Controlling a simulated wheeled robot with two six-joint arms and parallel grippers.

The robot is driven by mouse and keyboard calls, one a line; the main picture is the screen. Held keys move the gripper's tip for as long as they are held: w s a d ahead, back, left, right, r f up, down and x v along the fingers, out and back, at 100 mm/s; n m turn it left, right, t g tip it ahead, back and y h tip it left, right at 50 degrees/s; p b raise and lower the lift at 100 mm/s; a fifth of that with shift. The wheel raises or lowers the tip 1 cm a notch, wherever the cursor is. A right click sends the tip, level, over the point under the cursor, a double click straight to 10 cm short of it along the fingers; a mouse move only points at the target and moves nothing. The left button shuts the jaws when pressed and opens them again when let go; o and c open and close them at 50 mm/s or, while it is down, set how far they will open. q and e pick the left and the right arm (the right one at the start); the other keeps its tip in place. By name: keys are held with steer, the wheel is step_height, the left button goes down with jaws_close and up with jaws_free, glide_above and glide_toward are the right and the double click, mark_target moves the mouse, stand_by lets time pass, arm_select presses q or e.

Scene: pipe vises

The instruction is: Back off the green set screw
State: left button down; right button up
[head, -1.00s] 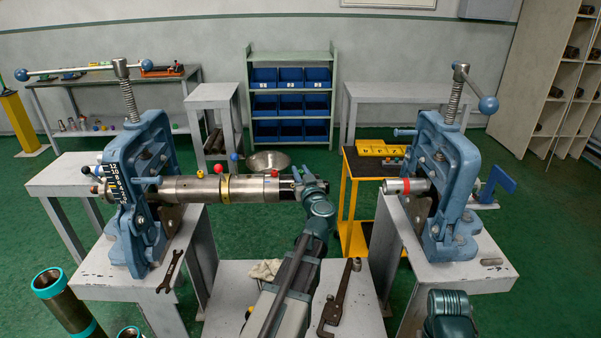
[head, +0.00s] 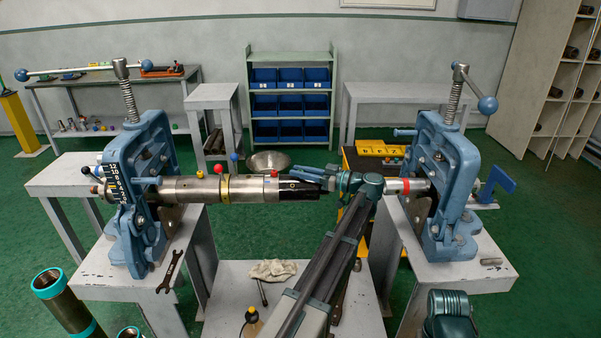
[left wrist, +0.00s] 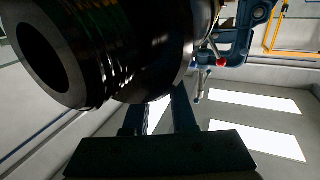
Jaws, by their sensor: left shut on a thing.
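A steel pipe assembly (head: 250,188) lies level, held in the left blue vise (head: 138,200). It has a yellow band and red, blue and yellow ball-ended parts. I cannot make out a green set screw. My left gripper (head: 303,182) reaches in from the right and is shut on the black right end of the assembly. In the left wrist view, this threaded black end (left wrist: 110,50) is close and its open bore faces left. A small red ball (left wrist: 221,61) shows beyond it. My right gripper is not in view.
The right blue vise (head: 445,185) holds a short steel piece with a red band (head: 406,186). The middle bench (head: 235,285) bears a cloth (head: 273,270) and tools. A wrench (head: 170,271) lies on the left bench. Blue bins (head: 290,103) stand behind.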

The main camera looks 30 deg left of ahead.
arm_select(q)
steer(key=shift+f+n+g+h, duration=0.1)
steer(key=shift+n+g+h, duration=0.35)
steer(key=shift+n+g, duration=0.75)
steer(key=shift+f+n+g+h, duration=0.1)
steer(key=shift+n+g+h, duration=0.5)
steer(key=shift+g, duration=1)
steer(key=shift+s+g, duration=0.15)
steer(key=shift+g, duration=0.15)
steer(key=c, duration=0.7)
jaws_free()
steer(key=shift+r, duration=0.1)
steer(key=shift+c, duration=0.2)
